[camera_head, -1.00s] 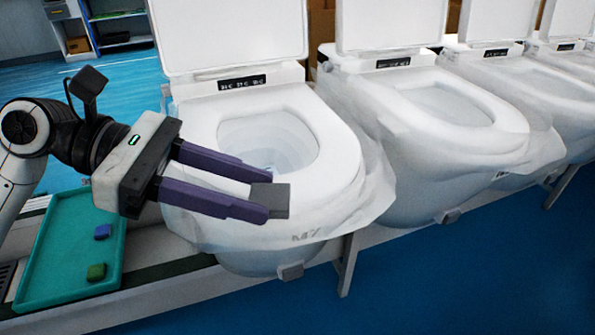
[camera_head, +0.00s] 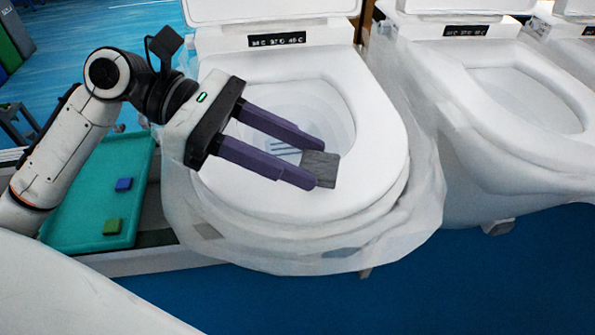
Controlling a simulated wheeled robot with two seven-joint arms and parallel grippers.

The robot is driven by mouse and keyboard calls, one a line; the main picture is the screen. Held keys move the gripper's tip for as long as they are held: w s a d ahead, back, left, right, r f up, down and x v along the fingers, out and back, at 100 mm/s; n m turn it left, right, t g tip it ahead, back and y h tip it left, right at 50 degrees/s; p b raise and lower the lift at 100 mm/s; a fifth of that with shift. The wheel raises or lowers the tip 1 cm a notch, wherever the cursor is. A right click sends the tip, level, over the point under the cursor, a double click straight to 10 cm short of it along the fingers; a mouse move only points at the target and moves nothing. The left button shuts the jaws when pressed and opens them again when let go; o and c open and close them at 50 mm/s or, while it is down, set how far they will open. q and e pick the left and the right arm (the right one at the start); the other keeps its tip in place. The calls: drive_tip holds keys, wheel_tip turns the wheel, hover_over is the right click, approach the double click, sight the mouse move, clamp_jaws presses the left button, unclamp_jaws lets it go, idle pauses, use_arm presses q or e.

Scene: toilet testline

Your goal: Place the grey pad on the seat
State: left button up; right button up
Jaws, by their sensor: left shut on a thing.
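My left gripper (camera_head: 318,164) comes in from the left over the nearest toilet. Its two purple fingers are shut on the grey pad (camera_head: 321,172), a small dark grey square at the fingertips. The pad is over the front part of the white seat (camera_head: 372,140), near the edge of the bowl opening. I cannot tell whether the pad touches the seat. My right gripper is not in view.
A green tray (camera_head: 75,222) with a blue block (camera_head: 124,184) and a green block (camera_head: 112,226) lies left of the toilet. A second toilet (camera_head: 520,105) stands close on the right. Clear plastic film (camera_head: 290,250) wraps the nearest toilet.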

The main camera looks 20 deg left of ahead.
sight(318, 191)
use_arm(q)
drive_tip(key=shift+f, duration=2)
drive_tip(key=o, duration=1)
drive_tip(key=shift+f, duration=0.2)
drive_tip(key=shift+c, duration=0.2)
drive_tip(key=shift+o, duration=0.3)
drive_tip(key=shift+s+f, duration=0.1)
drive_tip(key=shift+f, duration=0.05)
drive_tip(key=shift+r+b, duration=0.4)
drive_tip(key=shift+b, duration=0.15)
drive_tip(key=v, duration=1.2)
drive_tip(key=shift+r, duration=0.35)
